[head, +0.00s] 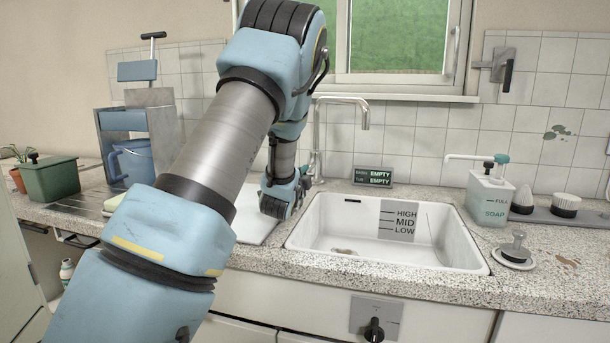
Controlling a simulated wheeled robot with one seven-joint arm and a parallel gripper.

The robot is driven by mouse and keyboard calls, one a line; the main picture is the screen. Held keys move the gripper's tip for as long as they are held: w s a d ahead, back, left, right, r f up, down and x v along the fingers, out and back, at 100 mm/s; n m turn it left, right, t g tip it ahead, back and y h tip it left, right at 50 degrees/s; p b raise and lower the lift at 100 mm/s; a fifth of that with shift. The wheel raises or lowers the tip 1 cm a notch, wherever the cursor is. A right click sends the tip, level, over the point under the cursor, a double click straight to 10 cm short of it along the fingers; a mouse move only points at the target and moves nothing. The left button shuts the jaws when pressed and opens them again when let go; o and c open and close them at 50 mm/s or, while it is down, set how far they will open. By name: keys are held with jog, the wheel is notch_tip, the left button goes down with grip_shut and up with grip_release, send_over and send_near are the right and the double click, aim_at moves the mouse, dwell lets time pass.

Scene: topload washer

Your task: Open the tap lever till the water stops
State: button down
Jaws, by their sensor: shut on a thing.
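The chrome tap (317,125) stands behind the basin, its spout hooked over to the right. No water stream shows under the spout. My gripper (304,180) is low beside the tap's base, at the left rear corner of the basin. It is shut on the tap lever, which is mostly hidden by the gripper, so its angle cannot be told. The white basin (335,215) looks empty, with a brown mark on its floor. A HIGH/MID/LOW level plate (398,221) is on its back wall. A small display (373,177) behind the basin reads EMPTY on two lines.
A soap dispenser (489,195) and a plug (515,250) stand right of the basin. A black knob (374,330) is on the front panel. A blue jug (133,162) and a green planter (52,178) are at the left. My arm covers much of the left counter.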

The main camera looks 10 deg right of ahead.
notch_tip(320, 180, up, 2)
jog(key=g+p, duration=0.1)
jog(key=p, duration=0.2)
jog(key=shift+d+r+y, duration=0.1)
jog(key=shift+r+y, duration=0.1)
jog(key=shift+y, duration=0.2)
jog(key=shift+w+r+b, duration=0.25)
jog(key=shift+r+b, duration=0.2)
jog(key=shift+r, duration=0.1)
jog(key=c, duration=0.8)
grip_release()
jog(key=shift+c, duration=0.2)
jog(key=shift+o, duration=0.2)
jog(key=shift+f, duration=0.15)
jog(key=shift+s+a, duration=0.25)
jog(key=shift+s, duration=0.3)
jog(key=b+v, duration=0.2)
jog(key=v, duration=0.7)
jog(key=shift+s+a+r+b, duration=0.15)
jog(key=shift+s+r+b, duration=0.1)
jog(key=shift+b, duration=0.05)
